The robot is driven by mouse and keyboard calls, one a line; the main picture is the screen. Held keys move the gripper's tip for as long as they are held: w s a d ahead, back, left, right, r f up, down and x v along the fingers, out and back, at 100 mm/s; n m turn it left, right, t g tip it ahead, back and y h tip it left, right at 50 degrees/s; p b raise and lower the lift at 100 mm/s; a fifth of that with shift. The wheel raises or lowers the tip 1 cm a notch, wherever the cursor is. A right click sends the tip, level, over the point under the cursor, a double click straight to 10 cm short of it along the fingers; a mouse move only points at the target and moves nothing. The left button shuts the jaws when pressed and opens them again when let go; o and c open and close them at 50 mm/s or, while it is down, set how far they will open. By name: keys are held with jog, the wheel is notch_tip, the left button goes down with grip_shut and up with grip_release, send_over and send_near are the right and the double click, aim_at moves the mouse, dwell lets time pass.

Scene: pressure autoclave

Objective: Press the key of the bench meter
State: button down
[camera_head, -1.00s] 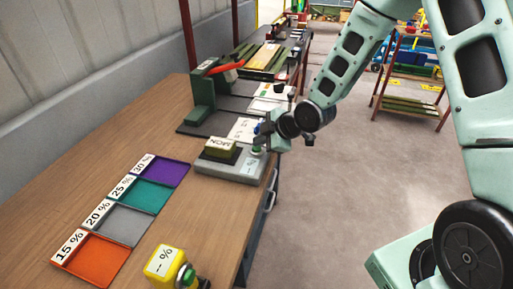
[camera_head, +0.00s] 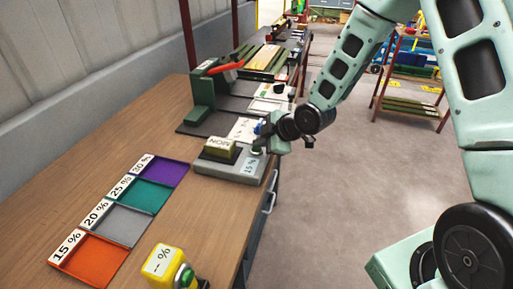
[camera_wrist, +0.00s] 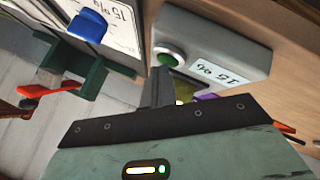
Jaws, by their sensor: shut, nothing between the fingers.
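The bench meter (camera_head: 217,169) is a grey box near the table's right edge, with a wood block (camera_head: 220,149) marked with letters on top. In the head view my gripper (camera_head: 261,147) is over the meter's right end and mostly hides the key.
Orange, grey, teal and purple trays (camera_head: 165,172), labelled 15 to 30 %, line the table on the left. A yellow device (camera_head: 163,262) reading "- %" stands at the front. A green press with a red handle (camera_head: 203,95) stands behind the meter.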

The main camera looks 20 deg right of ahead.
aim_at(260, 149)
jog(key=shift+r+p, duration=0.6)
jog(key=shift+r, duration=0.25)
notch_tip(260, 149, up, 5)
jog(key=p, duration=0.4)
dwell(1.7)
